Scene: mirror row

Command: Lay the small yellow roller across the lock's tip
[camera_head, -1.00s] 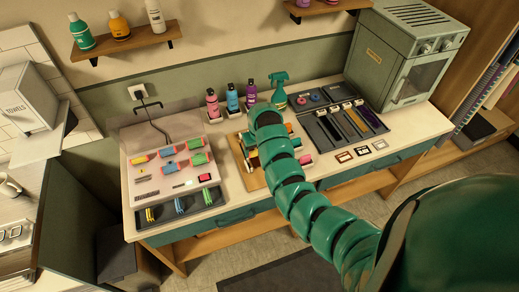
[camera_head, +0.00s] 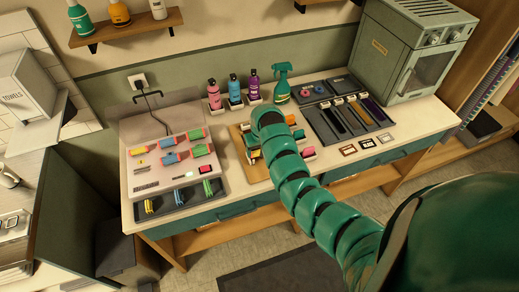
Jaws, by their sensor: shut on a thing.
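My gripper (camera_head: 252,143) is over the left part of a wooden board (camera_head: 240,163), mostly hidden by my own green arm. It is shut, and a small orange-yellow piece (camera_head: 256,154) shows at it, which looks like the small yellow roller. Its outline is too small to make out. A lock on the board is not clearly seen; my arm covers the board's middle. Several long dark locks or strips (camera_head: 355,118), one of them purple, lie in a black tray (camera_head: 314,126) at the right.
A pale stand (camera_head: 128,168) with coloured rollers (camera_head: 203,150) and a front tray of clips (camera_head: 150,213) is at the left. Bottles (camera_head: 233,88) and a green spray bottle (camera_head: 282,82) stand behind the board. A grey cabinet oven (camera_head: 385,60) is at the right.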

